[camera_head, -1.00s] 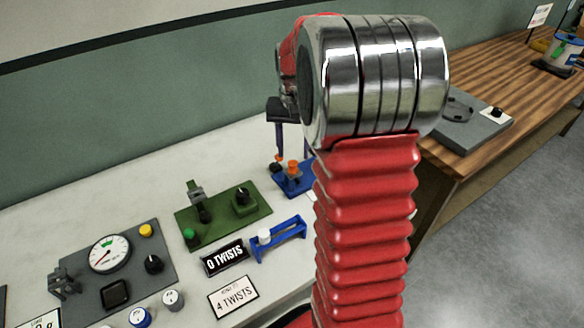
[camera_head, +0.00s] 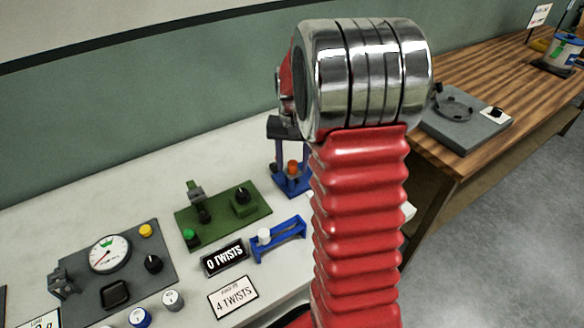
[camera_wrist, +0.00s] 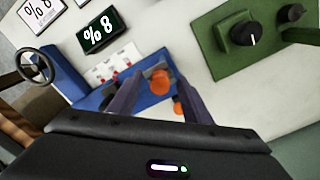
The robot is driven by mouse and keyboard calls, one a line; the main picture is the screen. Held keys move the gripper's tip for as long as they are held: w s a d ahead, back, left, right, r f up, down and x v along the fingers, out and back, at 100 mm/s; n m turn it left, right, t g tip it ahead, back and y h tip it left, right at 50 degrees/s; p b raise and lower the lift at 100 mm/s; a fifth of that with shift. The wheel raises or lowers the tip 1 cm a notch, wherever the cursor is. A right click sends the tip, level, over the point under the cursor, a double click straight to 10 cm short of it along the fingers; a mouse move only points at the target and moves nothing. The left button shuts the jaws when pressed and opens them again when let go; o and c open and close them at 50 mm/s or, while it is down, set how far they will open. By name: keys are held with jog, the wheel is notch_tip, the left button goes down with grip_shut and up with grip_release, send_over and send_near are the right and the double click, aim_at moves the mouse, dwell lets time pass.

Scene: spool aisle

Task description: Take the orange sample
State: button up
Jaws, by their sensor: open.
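An orange piece (camera_head: 292,167) stands on a small blue base (camera_head: 294,190) on the white bench. In the wrist view an orange piece (camera_wrist: 160,82) with a grey part beside it shows between my fingertips. A second bit of orange (camera_wrist: 178,107) shows lower, near the right finger and partly hidden. I cannot tell which is the sample. My gripper (camera_wrist: 158,88) is open, its dark blue fingers on either side of the upper orange piece, with no clear contact. In the head view my gripper (camera_head: 289,160) points down at the blue base.
A green fixture with a knob (camera_head: 243,200) stands close by on the left. A blue bracket (camera_head: 290,240) and the "0 TWISTS" display (camera_head: 224,257) are nearer the front. A gauge panel (camera_head: 110,252) is further left. A wooden bench (camera_head: 480,85) stands at right.

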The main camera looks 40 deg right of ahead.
jog(key=shift+c, duration=0.3)
jog(key=c, duration=1.1)
